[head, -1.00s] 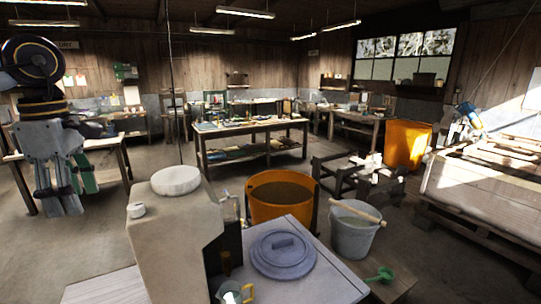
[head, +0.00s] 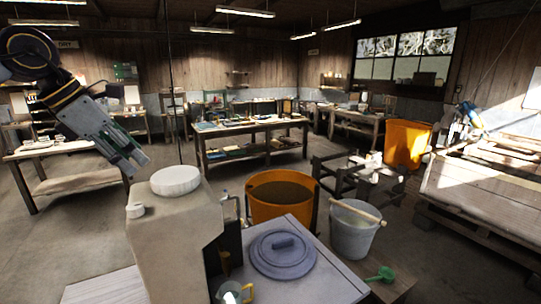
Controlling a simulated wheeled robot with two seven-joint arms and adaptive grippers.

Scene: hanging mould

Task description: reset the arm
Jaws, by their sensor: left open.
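My left arm comes in from the upper left of the head view. Its left gripper (head: 133,163) points down and to the right, open and empty. Its fingertips appear just up and left of the large beige container (head: 172,240) with the white round lid (head: 175,180). A gap shows between the fingers and the lid in the picture. My right gripper is not in view.
A grey lid (head: 283,252) and a mug (head: 235,292) are on the near table (head: 325,280). An orange tub (head: 282,200) and a grey bucket (head: 354,230) stand behind and right. A workbench (head: 250,128) stands farther back. Open floor lies at left.

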